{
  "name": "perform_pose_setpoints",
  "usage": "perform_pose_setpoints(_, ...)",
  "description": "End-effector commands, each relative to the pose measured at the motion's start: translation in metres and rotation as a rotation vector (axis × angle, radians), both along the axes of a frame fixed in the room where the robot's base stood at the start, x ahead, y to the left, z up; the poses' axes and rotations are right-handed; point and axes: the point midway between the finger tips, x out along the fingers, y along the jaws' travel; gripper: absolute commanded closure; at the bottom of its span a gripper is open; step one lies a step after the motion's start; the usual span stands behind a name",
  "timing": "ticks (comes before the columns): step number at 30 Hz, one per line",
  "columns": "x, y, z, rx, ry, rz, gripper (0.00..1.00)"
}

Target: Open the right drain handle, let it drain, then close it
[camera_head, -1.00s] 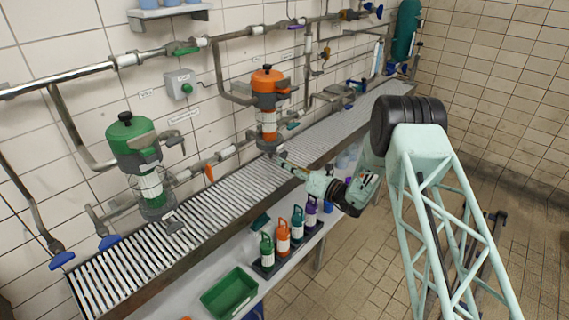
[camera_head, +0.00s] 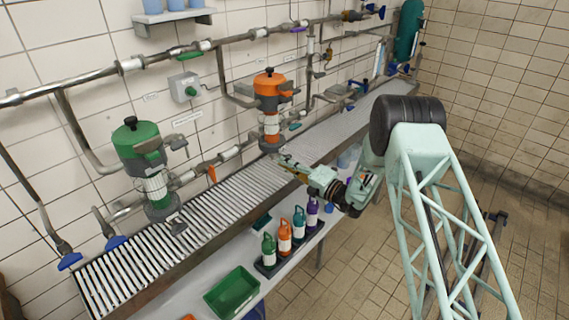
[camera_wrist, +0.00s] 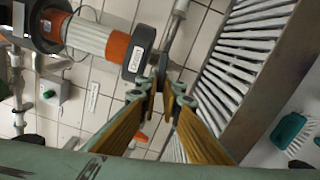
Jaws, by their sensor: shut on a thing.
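The orange filter housing (camera_head: 270,90) is on the wall pipework at the middle, above the grated trough; it also shows sideways in the wrist view (camera_wrist: 85,35), with a dark labelled end cap (camera_wrist: 139,52). The right drain handle is at its lower end; my fingers mostly hide it. My gripper (camera_head: 284,160) is just below this housing. In the wrist view, its fingertips (camera_wrist: 165,88) are close together beside the end cap, shut on the handle. I cannot make out the handle's angle or any flowing liquid.
The slatted trough (camera_head: 215,200) runs under both. Several coloured bottles (camera_head: 285,238) and a green tray (camera_head: 232,292) are in front.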

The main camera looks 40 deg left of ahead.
Motion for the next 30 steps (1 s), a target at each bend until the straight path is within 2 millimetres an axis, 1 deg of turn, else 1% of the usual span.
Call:
perform_pose_setpoints(6,-0.0008,-0.0002,0.0029,0.005,0.136,0.001,1.0)
perform_pose_setpoints(12,-0.0008,-0.0002,0.0041,0.008,0.214,0.001,1.0)
perform_pose_setpoints(19,-0.0008,-0.0002,0.0045,0.01,0.246,0.001,1.0)
perform_pose_setpoints(29,-0.0005,-0.0002,0.0049,0.011,0.246,0.0,1.0)
perform_pose_setpoints(30,-0.0005,-0.0002,0.0049,0.011,0.246,0.0,0.9)
